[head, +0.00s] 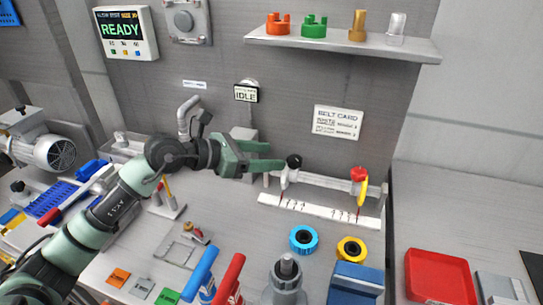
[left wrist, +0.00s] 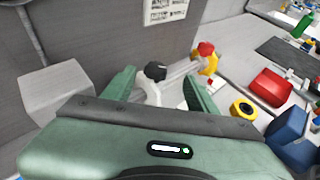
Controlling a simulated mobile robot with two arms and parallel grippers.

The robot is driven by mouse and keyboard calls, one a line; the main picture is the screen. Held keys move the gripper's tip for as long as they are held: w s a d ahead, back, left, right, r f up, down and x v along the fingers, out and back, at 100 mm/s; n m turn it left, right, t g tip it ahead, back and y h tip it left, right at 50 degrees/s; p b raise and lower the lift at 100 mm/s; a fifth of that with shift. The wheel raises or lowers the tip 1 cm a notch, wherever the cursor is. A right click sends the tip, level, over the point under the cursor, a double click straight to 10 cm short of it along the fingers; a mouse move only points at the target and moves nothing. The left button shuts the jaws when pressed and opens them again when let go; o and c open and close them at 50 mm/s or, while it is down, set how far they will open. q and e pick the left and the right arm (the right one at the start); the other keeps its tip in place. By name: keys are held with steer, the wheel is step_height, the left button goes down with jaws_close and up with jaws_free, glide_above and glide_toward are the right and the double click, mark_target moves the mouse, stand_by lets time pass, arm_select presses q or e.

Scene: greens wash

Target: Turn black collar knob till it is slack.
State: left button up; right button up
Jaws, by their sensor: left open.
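The black collar knob (head: 294,161) sits on top of a white collar at the left end of a horizontal white rod (head: 325,182). A red knob (head: 358,173) with a yellow part is at the rod's right end. My left gripper (head: 282,158) is open, its fingers pointing right toward the black knob. In the left wrist view the black knob (left wrist: 155,71) shows between the two open fingers (left wrist: 160,90), beyond the palm; I cannot tell if they touch it. The red knob (left wrist: 206,49) is farther off. My right gripper is not in view.
A white scale strip (head: 320,212) lies below the rod. A blue ring (head: 303,240), a yellow ring (head: 351,249) and a blue block (head: 355,283) stand in front. A shelf (head: 340,43) with several small parts hangs above. A red tray (head: 440,278) is at right.

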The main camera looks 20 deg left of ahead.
arm_select(q)
steer(key=s+d+r+m+t+h+b, duration=0.25)
steer(key=d+r+t+h, duration=0.4)
steer(key=r, duration=0.75)
steer(key=n+y+b, duration=0.1)
steer(key=n+y, duration=0.7)
steer(key=y, duration=0.3)
glide_above(290, 164)
steer(key=s, duration=0.3)
step_height(290, 164, down, 11)
steer(key=shift+t, duration=0.45)
steer(key=f, duration=0.2)
steer(key=f+b, duration=0.1)
steer(key=f, duration=0.2)
steer(key=w+f+b, duration=0.1)
steer(key=f, duration=0.1)
steer(key=shift+a+f, duration=0.25)
steer(key=shift+a, duration=0.05)
steer(key=x, duration=0.6)
steer(key=shift+d+r+p, duration=0.1)
steer(key=shift+r+p, duration=0.15)
steer(key=shift+p, duration=0.1)
steer(key=shift+w+d, duration=0.15)
steer(key=shift+w, duration=0.35)
